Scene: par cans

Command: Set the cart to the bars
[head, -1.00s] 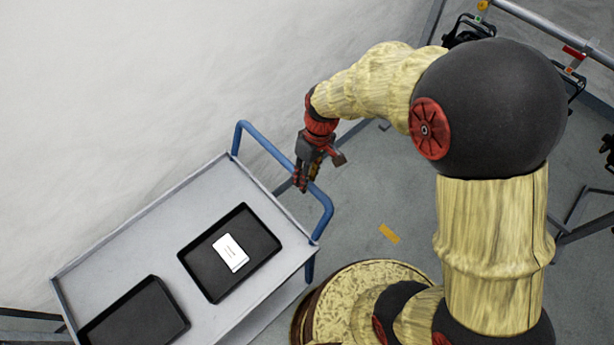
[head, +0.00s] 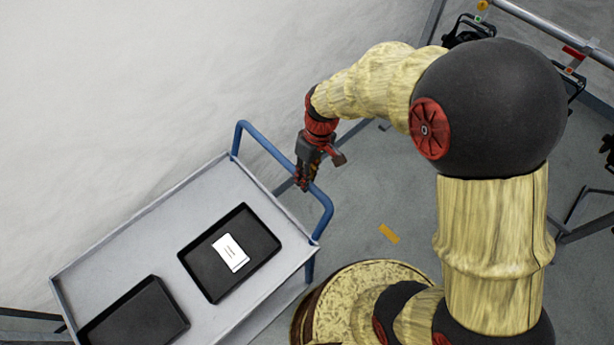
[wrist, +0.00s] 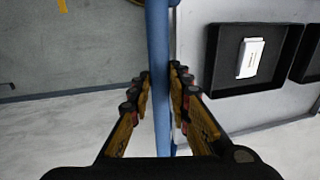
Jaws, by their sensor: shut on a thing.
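The grey cart (head: 150,222) stands at the lower left in the head view, beside the pale wall. Its blue handle (head: 262,139) runs along its right end. My gripper (head: 304,183) is at the middle of that handle. In the wrist view the fingers (wrist: 160,92) lie on both sides of the blue handle bar (wrist: 157,50), shut on it. Metal bars (head: 540,27) with lamps on them show at the upper right of the head view, partly behind my arm.
Two black trays lie on the cart top; the right one (head: 205,288) holds a white card (head: 231,253), the other (head: 140,318) looks empty. An orange tape mark (head: 389,233) is on the grey floor right of the cart. The pale wall (head: 120,90) runs close behind the cart.

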